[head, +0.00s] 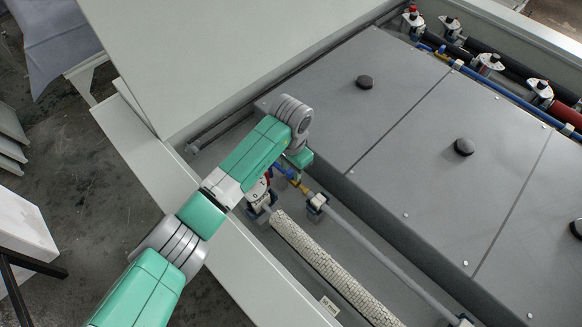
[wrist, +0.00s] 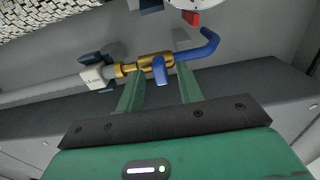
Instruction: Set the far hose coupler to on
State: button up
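A brass hose coupler (wrist: 150,63) with a small blue lever (wrist: 159,71) lies across the wrist view, between a grey pipe and a bent blue hose (wrist: 203,45). In the head view the coupler (head: 303,188) shows partly beyond my arm. My gripper (wrist: 160,80) is open, with its green fingers apart and pointing at the coupler. The blue lever appears between the fingertips, with gaps on both sides; I cannot tell whether either finger touches the coupler. In the head view my gripper (head: 297,160) is mostly hidden by my wrist.
A grey covered deck (head: 400,120) with black knobs stands beside the trough. A white-wrapped pipe (head: 325,265) and a thin grey pipe (head: 375,245) run along the trough. More valves (head: 490,62) and hoses are at the far right. A red part (wrist: 191,18) is above the coupler.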

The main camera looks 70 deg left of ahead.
jog(key=shift+f, duration=0.25)
grip_shut()
jog(key=shift+w+d+r+p, duration=0.15)
jog(key=shift+r+p, duration=0.15)
jog(key=shift+p, duration=0.25)
jog(key=p, duration=0.1)
jog(key=d+p, duration=0.1)
jog(key=shift+w+d+f+p, duration=0.25)
jog(key=shift+w+d+p, duration=0.05)
jog(key=shift+d+p, duration=0.1)
